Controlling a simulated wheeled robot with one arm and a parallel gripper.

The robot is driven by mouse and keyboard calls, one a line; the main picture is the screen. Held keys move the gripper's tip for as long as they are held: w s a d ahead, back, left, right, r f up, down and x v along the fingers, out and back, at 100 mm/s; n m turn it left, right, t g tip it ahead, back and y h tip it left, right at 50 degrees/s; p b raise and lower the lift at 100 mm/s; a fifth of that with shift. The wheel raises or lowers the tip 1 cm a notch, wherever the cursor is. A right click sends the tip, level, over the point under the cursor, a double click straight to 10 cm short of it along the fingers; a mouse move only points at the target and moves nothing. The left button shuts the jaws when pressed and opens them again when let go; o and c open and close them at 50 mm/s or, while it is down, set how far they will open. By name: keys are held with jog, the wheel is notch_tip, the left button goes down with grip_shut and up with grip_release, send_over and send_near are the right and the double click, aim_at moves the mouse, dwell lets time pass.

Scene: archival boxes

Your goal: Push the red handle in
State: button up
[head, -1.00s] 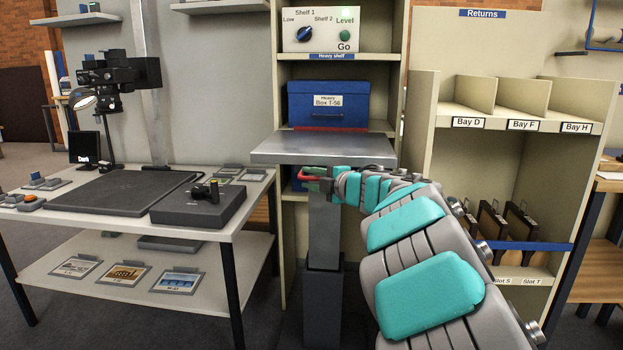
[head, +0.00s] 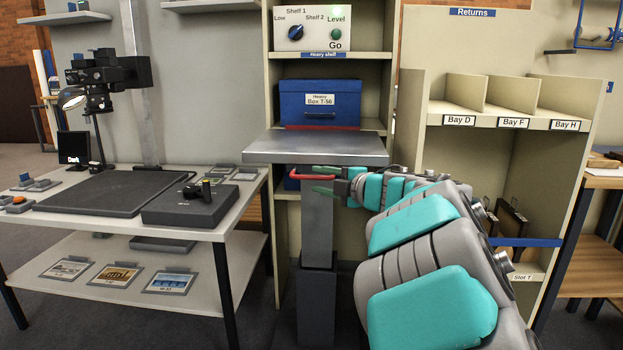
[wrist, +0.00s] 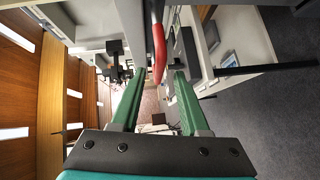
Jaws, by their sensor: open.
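The red handle (head: 300,175) is a bent bar under the left front part of the grey lift platform (head: 315,150), beside its column (head: 317,225). My gripper (head: 321,180) is open, its two green fingers pointing left at the handle. In the wrist view, the handle (wrist: 158,50) comes down from the top and its end shows near the gap between the fingertips (wrist: 156,80). I cannot tell whether the fingers touch it. Nothing is seen held in the jaws.
A blue box (head: 320,102) labelled Box T-56 stands on the heavy shelf behind the platform. A control panel (head: 312,30) with a knob and green button is above. A copy-stand table (head: 235,205) stands left; the Returns rack (head: 470,75) is right.

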jog(key=shift+s+d, duration=0.3)
jog(key=shift+c, duration=0.8)
jog(key=shift+s+d, duration=0.2)
jog(key=shift+d, duration=0.05)
jog(key=shift+c, duration=0.9)
jog(key=shift+n+t+y, duration=0.3)
jog(key=shift+n+t, duration=0.1)
jog(key=s+f+b, duration=0.1)
jog(key=s, duration=0.1)
jog(key=s+d+f, duration=0.1)
jog(key=s+f, duration=0.1)
jog(key=shift+s+f+b, duration=0.1)
jog(key=shift+s+b, duration=0.3)
grip_shut()
jog(key=s+d+n+t+y+b, duration=0.1)
jog(key=s+d+n+y+b, duration=0.1)
jog(key=s+d, duration=0.3)
jog(key=shift+w+d+r+x, duration=0.1)
jog(key=shift+w+d+x, duration=0.05)
jog(key=shift+x, duration=1.95)
jog(key=shift+w+d+r+x, duration=0.1)
jog(key=shift+w+d+x, duration=0.05)
jog(key=shift+x, duration=1.9)
jog(key=shift+w+d+r+x, duration=0.15)
jog(key=shift+d+x, duration=0.05)
jog(key=shift+x, duration=1.9)
